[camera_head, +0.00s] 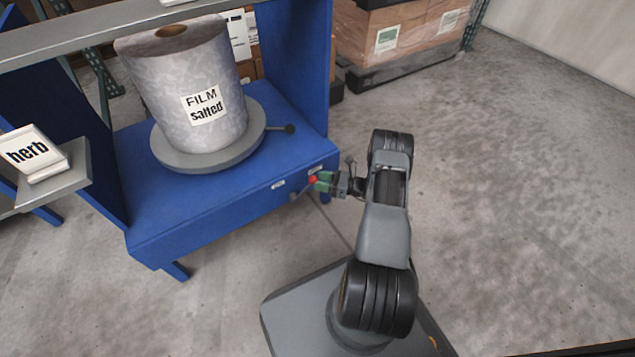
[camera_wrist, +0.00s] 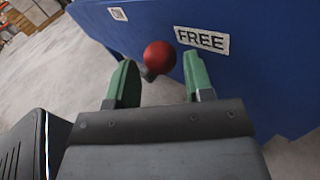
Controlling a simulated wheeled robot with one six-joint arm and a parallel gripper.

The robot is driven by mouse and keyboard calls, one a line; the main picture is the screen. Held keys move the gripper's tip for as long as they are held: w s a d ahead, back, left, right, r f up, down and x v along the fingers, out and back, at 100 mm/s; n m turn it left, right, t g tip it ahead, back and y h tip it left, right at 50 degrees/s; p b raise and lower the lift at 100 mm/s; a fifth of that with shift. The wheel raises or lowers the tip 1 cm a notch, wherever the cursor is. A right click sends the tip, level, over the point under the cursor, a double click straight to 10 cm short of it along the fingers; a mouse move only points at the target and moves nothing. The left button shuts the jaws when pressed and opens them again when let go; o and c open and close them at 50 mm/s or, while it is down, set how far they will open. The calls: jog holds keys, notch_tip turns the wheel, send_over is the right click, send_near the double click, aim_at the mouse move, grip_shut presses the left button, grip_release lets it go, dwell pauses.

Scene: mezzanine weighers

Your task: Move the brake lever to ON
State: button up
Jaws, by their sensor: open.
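The brake lever ends in a red ball knob (camera_head: 313,180) at the front face of the blue stand (camera_head: 200,215). In the wrist view the red knob (camera_wrist: 160,57) sits between and just beyond my green fingertips, with a gap on each side. My gripper (camera_head: 325,182) is open around the line of the knob; it also shows in the wrist view (camera_wrist: 158,75). A white label reading FREE (camera_wrist: 202,41) is on the blue face right of the knob. A second small label (camera_wrist: 118,14) shows at upper left, its text too small to read. Most of the lever's shaft is hidden.
A large film roll labelled FILM salted (camera_head: 185,85) stands on a grey round turntable (camera_head: 200,158) on the stand. A dark-knobbed rod (camera_head: 289,128) sticks out from the turntable. A herb box (camera_head: 35,150) sits on a shelf at left. Pallet cartons (camera_head: 400,40) stand behind; floor at right is clear.

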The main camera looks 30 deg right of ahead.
jog(key=shift+x, duration=0.85)
jog(key=shift+c, duration=0.3)
grip_shut()
